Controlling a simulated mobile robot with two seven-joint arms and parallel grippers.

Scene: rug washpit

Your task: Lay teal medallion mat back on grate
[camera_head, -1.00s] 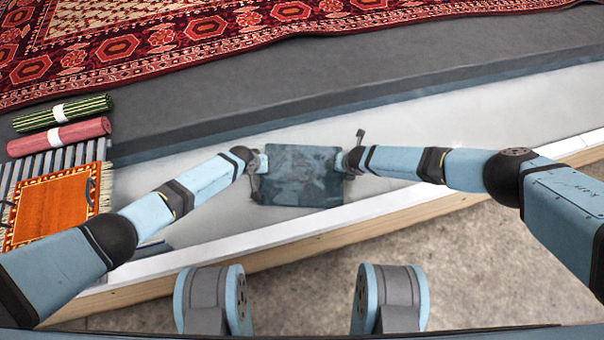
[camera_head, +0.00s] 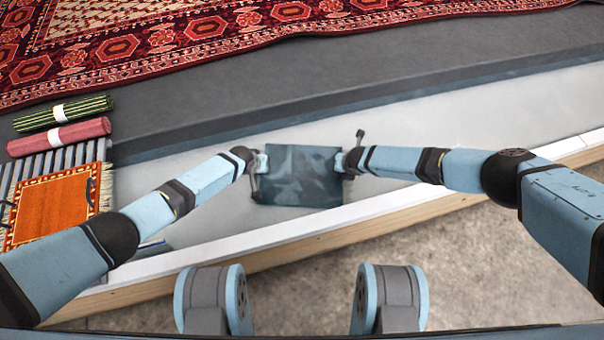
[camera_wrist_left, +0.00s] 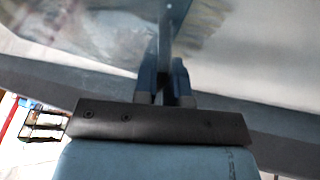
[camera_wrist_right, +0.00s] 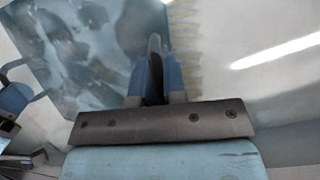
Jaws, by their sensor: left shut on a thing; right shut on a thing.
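The teal medallion mat (camera_head: 299,178) is spread between my two grippers over the pale floor of the wash pit. It looks dark blue-grey with lighter patches, and no medallion can be made out. My left gripper (camera_head: 259,171) is shut on its left edge, which also shows in the left wrist view (camera_wrist_left: 110,32). My right gripper (camera_head: 346,164) is shut on its right edge; the right wrist view shows the mat's mottled face (camera_wrist_right: 75,45) and a pale fringe. The slatted grate (camera_head: 52,160) is at the left, away from the mat.
An orange bordered mat (camera_head: 52,209) lies on the grate's near part. A rolled pink mat (camera_head: 85,132) and a rolled green striped mat (camera_head: 85,108) lie at its far end. A white-topped pit edge (camera_head: 235,243) runs in front. A large red rug (camera_head: 150,38) lies behind.

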